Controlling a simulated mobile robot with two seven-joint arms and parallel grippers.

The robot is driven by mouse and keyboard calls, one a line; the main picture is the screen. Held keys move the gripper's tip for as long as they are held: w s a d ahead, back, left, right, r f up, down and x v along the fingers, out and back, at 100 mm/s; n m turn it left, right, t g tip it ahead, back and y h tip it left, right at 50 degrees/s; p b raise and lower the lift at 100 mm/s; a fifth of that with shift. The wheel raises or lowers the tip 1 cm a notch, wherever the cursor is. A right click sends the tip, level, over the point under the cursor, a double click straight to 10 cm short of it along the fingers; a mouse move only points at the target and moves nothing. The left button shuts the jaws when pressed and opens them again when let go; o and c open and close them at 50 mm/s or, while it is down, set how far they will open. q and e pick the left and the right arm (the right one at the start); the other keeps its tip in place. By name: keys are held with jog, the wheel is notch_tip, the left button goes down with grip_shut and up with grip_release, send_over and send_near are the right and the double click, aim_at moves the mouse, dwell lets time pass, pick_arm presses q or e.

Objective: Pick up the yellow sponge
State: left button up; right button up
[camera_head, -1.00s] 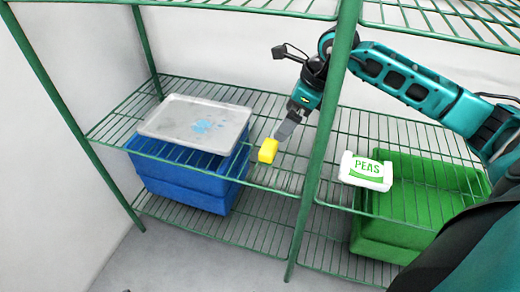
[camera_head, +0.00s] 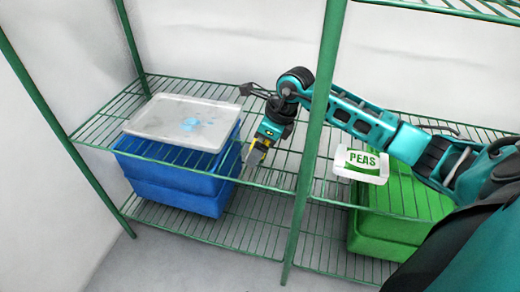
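The yellow sponge (camera_head: 262,143) is on the green wire shelf, to the right of the grey tray. Only a small part of it shows, at the fingers of my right gripper (camera_head: 256,156). This gripper points down at the sponge, its fingers beside or around it. The fingers hide most of the sponge, and I cannot tell whether they are closed on it. My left gripper is not in view.
A grey tray (camera_head: 158,117) with a light blue stain lies on the shelf. A blue bin (camera_head: 185,190) is beneath it. A white PEAS package (camera_head: 361,165) and green bin (camera_head: 385,225) are right of a green post (camera_head: 317,120). Wire shelving is overhead.

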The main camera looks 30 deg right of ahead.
jog(key=c, duration=1)
notch_tip(320, 180, up, 10)
jog(key=p, duration=0.3)
jog(key=shift+r, duration=0.1)
jog(key=shift+c, duration=0.2)
jog(key=o, duration=0.5)
jog(key=c, duration=0.4)
jog(key=shift+d, duration=0.1)
